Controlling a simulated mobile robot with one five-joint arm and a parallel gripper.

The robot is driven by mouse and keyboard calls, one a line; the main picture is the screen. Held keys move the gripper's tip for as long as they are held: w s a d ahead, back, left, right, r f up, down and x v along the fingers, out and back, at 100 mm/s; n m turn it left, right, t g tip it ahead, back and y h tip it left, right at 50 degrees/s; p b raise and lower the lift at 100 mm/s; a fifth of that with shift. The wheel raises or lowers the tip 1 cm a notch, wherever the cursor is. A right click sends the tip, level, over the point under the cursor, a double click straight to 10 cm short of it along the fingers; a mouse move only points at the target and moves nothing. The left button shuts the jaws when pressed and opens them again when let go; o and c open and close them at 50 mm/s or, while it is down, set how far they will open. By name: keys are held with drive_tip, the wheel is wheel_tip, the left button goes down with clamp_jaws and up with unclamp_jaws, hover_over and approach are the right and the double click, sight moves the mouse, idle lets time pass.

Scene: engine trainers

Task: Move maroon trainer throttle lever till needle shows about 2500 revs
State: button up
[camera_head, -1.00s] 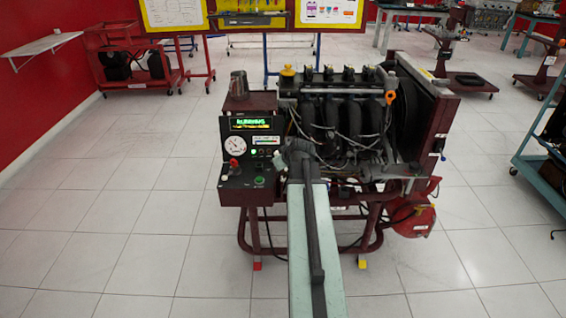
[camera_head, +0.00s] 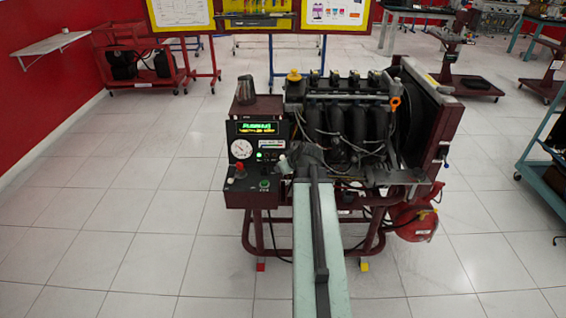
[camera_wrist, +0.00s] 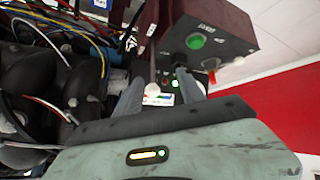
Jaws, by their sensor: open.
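The maroon trainer (camera_head: 262,107) stands ahead in the head view, its control box at the left of the engine. The white dial (camera_head: 241,149) has a dark needle, but its figures are too small to read. My gripper (camera_head: 286,163) is in front of the engine, just right of the control box. In the wrist view my gripper (camera_wrist: 160,92) is open, with a pale rounded knob (camera_wrist: 156,91) showing between its fingers. I cannot tell whether they touch it, or whether it is the throttle lever's end. A red knob (camera_head: 240,167) stands on the box's lower ledge.
A lit display (camera_head: 257,128) is above the dial, and a green button (camera_head: 264,184) is on the ledge. Hoses and cables (camera_wrist: 50,35) lie close beside my gripper. A red cylinder (camera_head: 412,222) hangs at the trainer's lower right. The floor (camera_head: 130,225) at left is clear.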

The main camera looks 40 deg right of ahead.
drive_tip(key=p+v, duration=0.1)
drive_tip(key=v, duration=0.2)
drive_tip(key=shift+s+r, duration=0.25)
